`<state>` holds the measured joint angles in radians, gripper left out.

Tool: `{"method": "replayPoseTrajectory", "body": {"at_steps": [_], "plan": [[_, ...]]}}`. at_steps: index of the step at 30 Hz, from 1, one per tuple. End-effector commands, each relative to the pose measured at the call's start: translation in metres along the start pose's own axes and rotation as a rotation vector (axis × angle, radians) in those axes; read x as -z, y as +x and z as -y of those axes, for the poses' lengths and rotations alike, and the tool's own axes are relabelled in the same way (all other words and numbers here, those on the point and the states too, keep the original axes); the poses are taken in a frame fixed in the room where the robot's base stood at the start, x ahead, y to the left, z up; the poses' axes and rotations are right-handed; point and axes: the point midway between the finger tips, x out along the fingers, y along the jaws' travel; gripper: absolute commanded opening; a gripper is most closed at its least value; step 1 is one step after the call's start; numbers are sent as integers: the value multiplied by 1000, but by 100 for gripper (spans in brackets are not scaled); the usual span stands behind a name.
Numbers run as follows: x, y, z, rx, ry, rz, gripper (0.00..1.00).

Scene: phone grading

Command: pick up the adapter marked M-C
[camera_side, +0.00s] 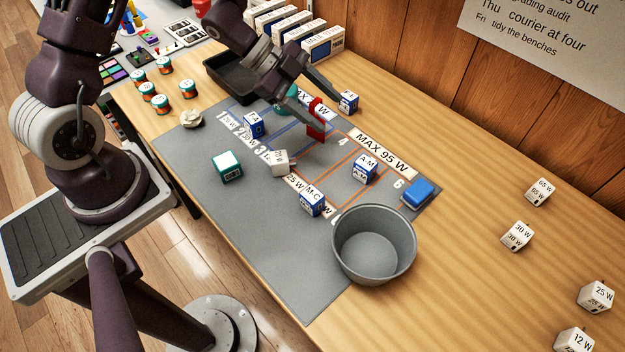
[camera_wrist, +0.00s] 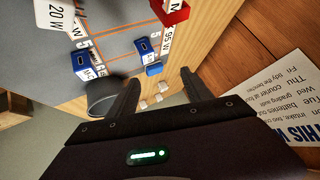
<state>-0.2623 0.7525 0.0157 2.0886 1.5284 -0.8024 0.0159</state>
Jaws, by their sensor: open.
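The blue adapter with a white label marked M-C (camera_side: 312,203) sits on the grey mat (camera_side: 250,225), just behind the grey bowl (camera_side: 374,245). In the wrist view, a blue adapter (camera_wrist: 84,65) beside the bowl (camera_wrist: 101,98) appears to be the same one; its label is only partly legible. My gripper (camera_side: 322,113) is open, with its fingers apart, above the far part of the mat near a red object (camera_side: 315,128). It is well away from the M-C adapter. In the wrist view the gripper (camera_wrist: 158,78) shows nothing held between its fingers.
Adapters marked A-M (camera_side: 364,168) and T-A (camera_side: 253,124) stand on the mat, with a white block (camera_side: 279,162) and a green-edged block (camera_side: 227,166). A blue block (camera_side: 417,193) lies at the mat's right end. The near mat is clear. A wooden wall bounds the back.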

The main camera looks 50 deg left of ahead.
Motion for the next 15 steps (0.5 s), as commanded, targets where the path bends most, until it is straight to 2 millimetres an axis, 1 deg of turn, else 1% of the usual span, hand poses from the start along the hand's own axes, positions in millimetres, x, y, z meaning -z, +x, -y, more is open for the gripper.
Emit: {"method": "replayPoseTrajectory", "body": {"at_steps": [1,3,6,8,9,15], "plan": [[-6,12,-32,-109,-10,-99,58],[-5,15,-70,-239,-22,-242,58],[-2,10,-104,-353,-44,-376,58],[-3,9,-114,-384,-53,-415,58],[-6,11,-118,-394,-56,-428,58],[-33,38,-132,-397,-56,-431,58]]}}
